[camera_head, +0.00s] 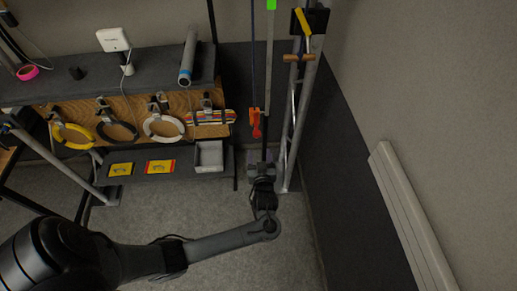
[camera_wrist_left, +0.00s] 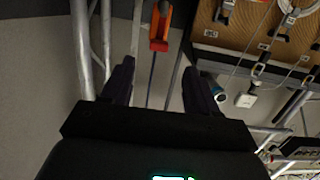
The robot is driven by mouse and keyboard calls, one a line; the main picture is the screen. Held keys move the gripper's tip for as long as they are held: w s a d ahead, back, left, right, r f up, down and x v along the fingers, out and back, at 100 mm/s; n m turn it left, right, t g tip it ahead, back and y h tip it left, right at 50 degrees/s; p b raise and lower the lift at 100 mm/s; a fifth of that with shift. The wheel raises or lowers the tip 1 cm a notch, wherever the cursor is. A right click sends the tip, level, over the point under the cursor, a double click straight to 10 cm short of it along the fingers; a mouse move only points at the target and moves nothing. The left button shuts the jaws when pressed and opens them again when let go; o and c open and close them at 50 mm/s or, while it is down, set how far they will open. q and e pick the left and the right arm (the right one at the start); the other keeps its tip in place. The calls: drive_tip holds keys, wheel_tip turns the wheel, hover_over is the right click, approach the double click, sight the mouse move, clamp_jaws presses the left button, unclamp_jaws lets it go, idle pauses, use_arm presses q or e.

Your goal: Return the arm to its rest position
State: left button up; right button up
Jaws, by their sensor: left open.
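My left arm comes in from the lower left in the head view. Its left gripper (camera_head: 262,160) is beside the foot of the metal truss (camera_head: 296,110). In the left wrist view the left gripper (camera_wrist_left: 157,75) has its two dark fingers spread, with no object clearly held between them. An orange clamp (camera_head: 256,124) hangs on the upright lines just above the gripper. It also shows beyond the fingertips in the left wrist view (camera_wrist_left: 160,28), with thin lines running down past the fingers. My right gripper is not in view.
A bench (camera_head: 65,80) stands at the left, with yellow, black and white cable coils hanging on its front. A grey bin (camera_head: 209,157) is on the lower shelf beside two yellow-red cards. A white radiator (camera_head: 408,215) is on the right wall. Floor in front of the shelf is clear.

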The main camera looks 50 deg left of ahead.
use_arm(q)
drive_tip(key=shift+s+d+r, duration=0.1)
drive_tip(key=shift+s+d, duration=0.2)
drive_tip(key=shift+d, duration=0.05)
drive_tip(key=s+d+f+m+g+h, duration=0.1)
drive_tip(key=s+d+f+m+h, duration=0.1)
drive_tip(key=s+f+h, duration=0.35)
drive_tip(key=s+d+f+m+g+h, duration=0.1)
drive_tip(key=s+d+f+h, duration=0.15)
drive_tip(key=s, duration=0.65)
drive_tip(key=s+d+r+m+g+h, duration=0.45)
drive_tip(key=s+d+r+m, duration=0.4)
drive_tip(key=d+r, duration=0.25)
wheel_tip(320, 180, up, 12)
drive_tip(key=p, duration=1.2)
drive_tip(key=shift+s+f+m, duration=0.25)
drive_tip(key=shift+s+m, duration=0.1)
drive_tip(key=shift+s, duration=0.1)
